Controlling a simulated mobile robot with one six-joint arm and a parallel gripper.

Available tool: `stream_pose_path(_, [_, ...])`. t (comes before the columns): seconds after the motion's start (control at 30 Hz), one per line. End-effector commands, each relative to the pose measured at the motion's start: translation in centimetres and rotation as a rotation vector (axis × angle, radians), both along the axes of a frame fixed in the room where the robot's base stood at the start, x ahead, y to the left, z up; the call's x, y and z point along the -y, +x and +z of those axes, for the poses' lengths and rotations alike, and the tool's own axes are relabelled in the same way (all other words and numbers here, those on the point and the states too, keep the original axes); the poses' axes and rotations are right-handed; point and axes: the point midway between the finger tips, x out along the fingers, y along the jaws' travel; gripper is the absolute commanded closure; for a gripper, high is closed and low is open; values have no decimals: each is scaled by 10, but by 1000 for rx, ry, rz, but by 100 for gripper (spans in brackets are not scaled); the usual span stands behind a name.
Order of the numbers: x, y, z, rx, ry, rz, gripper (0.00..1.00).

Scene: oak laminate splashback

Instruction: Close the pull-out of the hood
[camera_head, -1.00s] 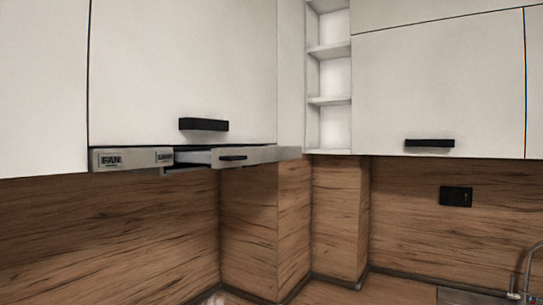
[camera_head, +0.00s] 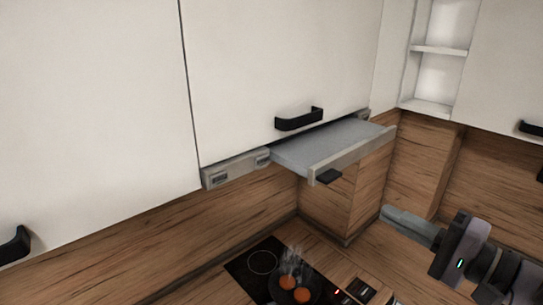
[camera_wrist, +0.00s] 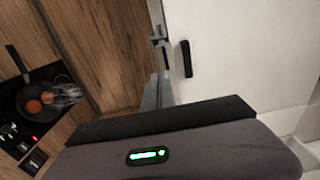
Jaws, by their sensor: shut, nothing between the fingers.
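The hood's pull-out (camera_head: 325,145) is a flat grey panel that stands well out from under the white cabinet in the head view. Its pale front strip (camera_head: 352,158) carries a small dark handle (camera_head: 328,177) and sits at a slant. The fixed hood strip (camera_head: 235,168) with two small controls lies to its left. My gripper (camera_head: 390,214) is at the lower right of the head view, shut and empty, below and right of the pull-out and apart from it.
A black cooktop (camera_head: 262,266) holds a pan (camera_head: 293,290) with orange food and steam, below the hood. The cabinet door above has a black handle (camera_head: 299,119) that juts out. Open shelves (camera_head: 437,52) stand at the right. The space before the pull-out is clear.

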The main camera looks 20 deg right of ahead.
Motion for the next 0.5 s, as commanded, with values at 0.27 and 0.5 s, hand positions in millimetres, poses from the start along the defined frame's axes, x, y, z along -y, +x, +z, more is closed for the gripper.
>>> stream_pose_path(0.27, [-25,51,1,-4,0,11,100])
stream_pose_path(0.5, [-44,98,1,-6,1,10,100])
